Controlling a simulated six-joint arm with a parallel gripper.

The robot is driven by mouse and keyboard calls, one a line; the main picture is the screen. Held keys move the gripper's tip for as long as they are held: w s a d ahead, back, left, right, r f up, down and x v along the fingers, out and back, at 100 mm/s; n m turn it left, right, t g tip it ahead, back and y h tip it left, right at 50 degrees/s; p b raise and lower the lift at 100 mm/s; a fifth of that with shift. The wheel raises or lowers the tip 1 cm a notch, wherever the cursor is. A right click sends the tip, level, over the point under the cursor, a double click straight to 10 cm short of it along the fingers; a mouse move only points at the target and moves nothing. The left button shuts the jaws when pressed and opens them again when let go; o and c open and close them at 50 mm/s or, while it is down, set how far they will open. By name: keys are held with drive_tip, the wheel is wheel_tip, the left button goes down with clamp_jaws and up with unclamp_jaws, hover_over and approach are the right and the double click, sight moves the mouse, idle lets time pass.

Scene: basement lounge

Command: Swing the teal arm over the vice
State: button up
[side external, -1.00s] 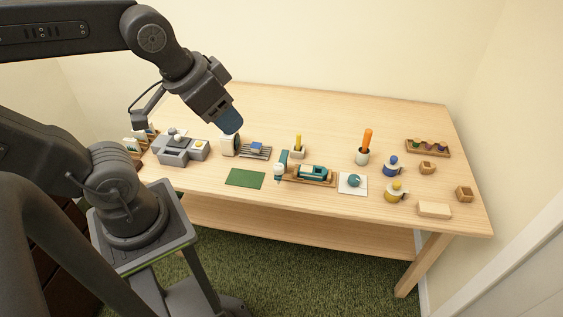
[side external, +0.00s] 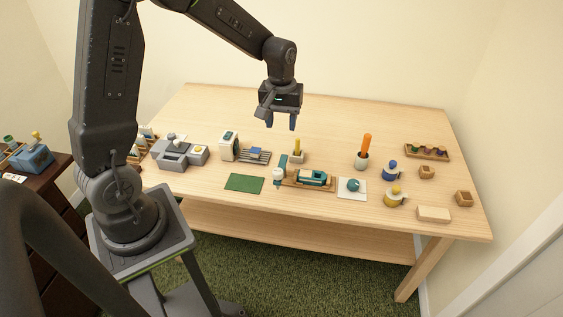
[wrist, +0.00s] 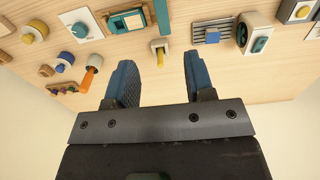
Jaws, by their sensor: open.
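The teal arm (side external: 282,164) is a slim bar with a pale end piece, at the left end of a wooden base near the front middle of the table. It also shows at the top edge of the wrist view (wrist: 162,16). What looks like the vice, a teal and cream block (side external: 313,178), sits on that base just right of the arm; it also shows in the wrist view (wrist: 124,22). The arm appears beside the block, not across it. My gripper (side external: 281,122) is open and empty, pointing down, above and behind them, apart from both.
A yellow-handled tool in a pale holder (side external: 298,154) stands just behind the teal arm. A grey rack with a blue block (side external: 255,156) and a white device (side external: 229,146) are left. A green mat (side external: 244,183) lies front left. The table's back is clear.

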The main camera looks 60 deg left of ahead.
sight(282, 165)
wheel_tip(282, 165, down, 14)
drive_tip(key=shift+w+a+f, duration=0.1)
drive_tip(key=shift+a+f, duration=0.05)
drive_tip(key=shift+f, duration=0.1)
idle(0.3)
clamp_jaws()
idle(0.4)
